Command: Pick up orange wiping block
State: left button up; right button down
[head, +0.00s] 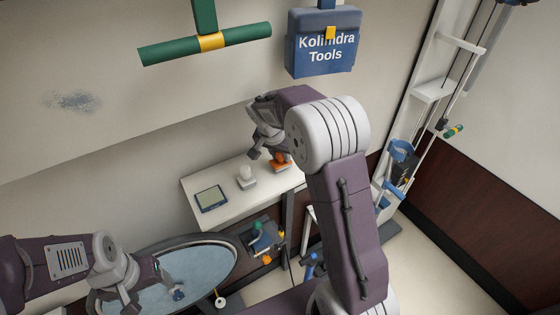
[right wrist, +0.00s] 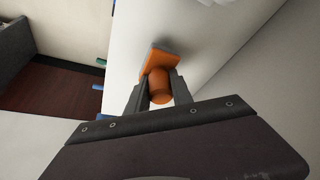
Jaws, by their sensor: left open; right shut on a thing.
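The orange wiping block (head: 281,165) is at the right part of the white shelf, partly hidden by my right arm in the head view. In the right wrist view, the orange wiping block (right wrist: 159,64) shows a flat base and a round handle. My right gripper (right wrist: 159,88) is shut on the handle, with one finger on each side. In the head view my right gripper (head: 268,150) is over the shelf; its fingertips are hard to make out. Whether the block touches the shelf I cannot tell. My left gripper (head: 145,290) is open and empty at the lower left, over the round blue-grey surface.
The white shelf (head: 207,181) also holds a white block (head: 246,178) and a dark-framed tablet (head: 211,198). A round blue-grey table (head: 205,265) is below. A green bar (head: 205,44) and a blue tools box (head: 322,50) are above. A white rail frame (head: 425,90) stands at right.

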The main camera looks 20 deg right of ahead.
notch_tip(320, 180, up, 5)
jog(key=shift+r+b, duration=0.2)
jog(key=shift+b, duration=0.65)
jog(key=s+d+b, duration=0.2)
jog(key=s+b, duration=0.7)
jog(key=s, duration=1)
jog(key=shift+s+d, duration=0.25)
jog(key=shift+d, duration=0.05)
